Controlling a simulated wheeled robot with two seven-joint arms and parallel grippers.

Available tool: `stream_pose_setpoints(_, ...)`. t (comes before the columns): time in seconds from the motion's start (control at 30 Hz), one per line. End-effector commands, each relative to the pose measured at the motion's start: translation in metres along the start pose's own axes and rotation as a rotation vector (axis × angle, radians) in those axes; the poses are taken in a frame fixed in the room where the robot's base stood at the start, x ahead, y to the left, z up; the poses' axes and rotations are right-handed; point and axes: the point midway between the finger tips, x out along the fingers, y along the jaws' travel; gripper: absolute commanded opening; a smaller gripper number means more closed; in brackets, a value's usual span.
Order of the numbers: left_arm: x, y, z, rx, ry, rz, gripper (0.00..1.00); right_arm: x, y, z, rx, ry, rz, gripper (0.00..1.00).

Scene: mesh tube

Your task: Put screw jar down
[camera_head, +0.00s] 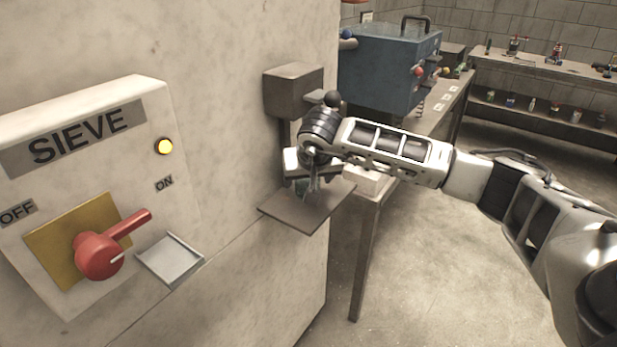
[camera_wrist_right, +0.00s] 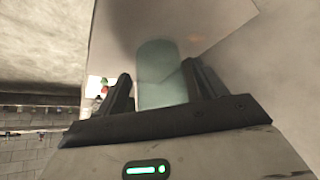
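The screw jar (camera_wrist_right: 162,75) is a pale green, see-through cylinder between the two dark fingers of my right gripper (camera_wrist_right: 160,92) in the right wrist view. In the head view my right gripper (camera_head: 311,182) points down just above a small grey metal shelf (camera_head: 298,212) on the side of the big pale machine. The jar is mostly hidden there by the gripper. I cannot tell whether its base touches the shelf. My left gripper is out of view.
A grey box (camera_head: 293,88) juts from the machine above the shelf. The SIEVE panel (camera_head: 90,140) has a red lever (camera_head: 100,254), a lit yellow lamp and a small tray (camera_head: 170,260). A blue machine (camera_head: 385,75) stands on a bench behind my right arm. The floor at right is clear.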

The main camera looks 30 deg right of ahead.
Motion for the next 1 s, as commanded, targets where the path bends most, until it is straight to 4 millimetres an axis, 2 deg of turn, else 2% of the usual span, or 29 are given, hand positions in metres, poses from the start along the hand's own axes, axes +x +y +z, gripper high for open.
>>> stream_pose_setpoints(0.37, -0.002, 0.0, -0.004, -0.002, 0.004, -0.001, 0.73, -0.007, 0.0, -0.003, 0.0, 0.001, -0.001, 0.7)
stream_pose_setpoints(0.47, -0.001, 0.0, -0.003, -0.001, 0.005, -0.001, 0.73, -0.021, -0.001, -0.003, -0.001, 0.004, -0.003, 0.7)
stream_pose_setpoints(0.8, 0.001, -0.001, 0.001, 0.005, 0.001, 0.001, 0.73, -0.092, 0.0, -0.002, -0.001, 0.004, -0.002, 0.7)
stream_pose_setpoints(1.0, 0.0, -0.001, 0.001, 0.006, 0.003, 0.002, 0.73, -0.117, 0.0, -0.002, 0.0, 0.002, -0.001, 0.7)
